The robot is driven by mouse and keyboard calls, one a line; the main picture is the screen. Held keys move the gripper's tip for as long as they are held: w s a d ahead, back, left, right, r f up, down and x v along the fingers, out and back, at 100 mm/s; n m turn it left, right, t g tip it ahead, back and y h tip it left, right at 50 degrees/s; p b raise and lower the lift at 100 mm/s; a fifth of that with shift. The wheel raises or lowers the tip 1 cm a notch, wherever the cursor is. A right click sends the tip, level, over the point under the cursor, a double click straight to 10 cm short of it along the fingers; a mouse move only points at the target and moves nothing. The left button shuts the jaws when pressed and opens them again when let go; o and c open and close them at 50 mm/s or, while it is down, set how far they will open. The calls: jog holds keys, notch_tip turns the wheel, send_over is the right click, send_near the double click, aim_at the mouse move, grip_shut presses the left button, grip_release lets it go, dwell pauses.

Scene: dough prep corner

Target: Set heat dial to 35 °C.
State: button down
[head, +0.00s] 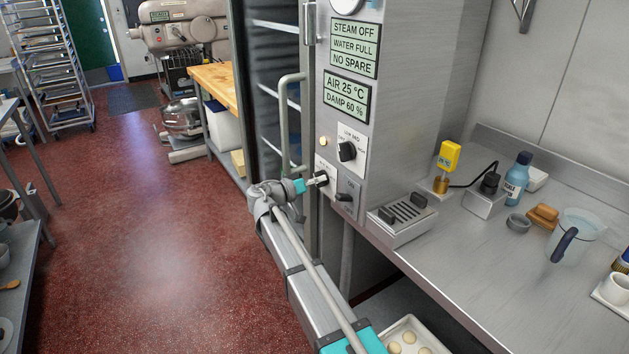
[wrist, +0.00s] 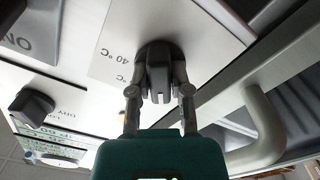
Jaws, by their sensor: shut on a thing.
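The heat dial (head: 322,177) is a small black knob on a white plate on the steel control panel. In the wrist view the dial (wrist: 156,52) is dark, with "40 °C" printed beside it; another "°C" mark shows, its number hidden. My gripper (head: 312,182) reaches the dial from the front left. In the wrist view my gripper's two fingers (wrist: 159,92) are on either side of the knob's grip bar, closed on it. Which mark the dial points at cannot be told. The panel display (head: 347,97) reads "AIR 25 °C" and "DAMP 60 %".
Another black dial (head: 347,151) sits just above, and a black switch (head: 344,197) just below right. The cabinet's door handle (head: 285,120) stands close on the left. A steel counter (head: 470,270) with several items is to the right. Red floor at left is clear.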

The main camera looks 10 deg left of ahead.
jog(key=shift+m, duration=1.7)
jog(key=m, duration=0.2)
jog(key=shift+m, duration=2.4)
